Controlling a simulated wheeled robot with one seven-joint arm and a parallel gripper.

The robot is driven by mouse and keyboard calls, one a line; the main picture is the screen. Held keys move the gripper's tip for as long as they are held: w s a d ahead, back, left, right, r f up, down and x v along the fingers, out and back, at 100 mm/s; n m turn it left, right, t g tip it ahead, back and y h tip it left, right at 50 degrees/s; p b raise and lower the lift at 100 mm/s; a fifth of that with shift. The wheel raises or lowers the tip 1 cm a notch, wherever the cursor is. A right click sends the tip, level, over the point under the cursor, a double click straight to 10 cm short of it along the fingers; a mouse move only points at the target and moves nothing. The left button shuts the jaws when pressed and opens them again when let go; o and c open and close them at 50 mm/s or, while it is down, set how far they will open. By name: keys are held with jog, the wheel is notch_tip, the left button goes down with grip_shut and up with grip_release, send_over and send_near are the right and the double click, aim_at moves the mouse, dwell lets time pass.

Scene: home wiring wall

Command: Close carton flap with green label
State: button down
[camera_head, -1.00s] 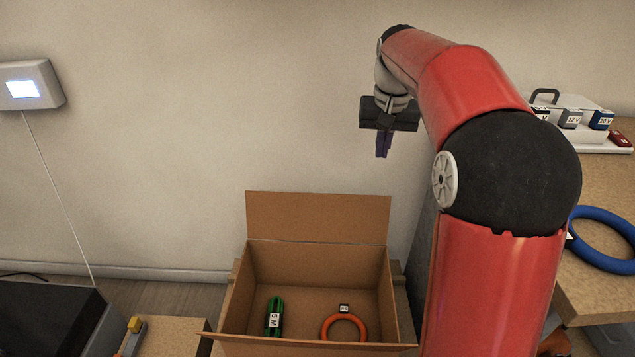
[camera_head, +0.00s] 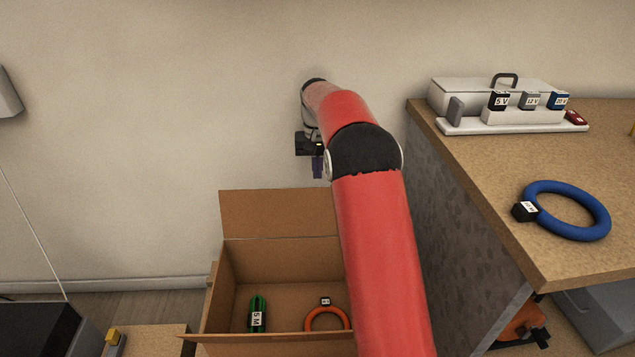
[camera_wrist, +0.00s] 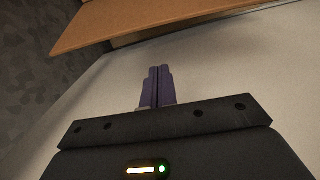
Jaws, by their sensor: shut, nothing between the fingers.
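The open carton (camera_head: 290,275) stands low against the wall in the head view, with its back flap (camera_head: 270,214) standing up. A green item with a white "5 M" label (camera_head: 257,315) and an orange ring (camera_head: 327,318) lie inside. I see no green label on a flap. My gripper (camera_head: 317,168) has purple fingers pressed together and is empty, above and behind the back flap near the wall. In the wrist view the shut fingers (camera_wrist: 157,85) point toward a brown cardboard edge (camera_wrist: 150,22), apart from it. My arm hides the carton's right side.
A wooden worktop (camera_head: 500,170) at right holds a blue ring (camera_head: 566,211) and a white rack with battery-like blocks (camera_head: 515,115). A dark box (camera_head: 40,328) is at lower left.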

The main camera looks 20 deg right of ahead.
jog(key=shift+s+a+f, duration=0.1)
jog(key=shift+s+a, duration=0.05)
jog(key=shift+s, duration=0.45)
jog(key=shift+s+a+f, duration=0.1)
jog(key=shift+s+a, duration=0.1)
jog(key=shift+s, duration=0.45)
jog(key=shift+s+a+f, duration=0.1)
jog(key=shift+s+a, duration=0.05)
jog(key=shift+s, duration=0.45)
jog(key=shift+b, duration=0.5)
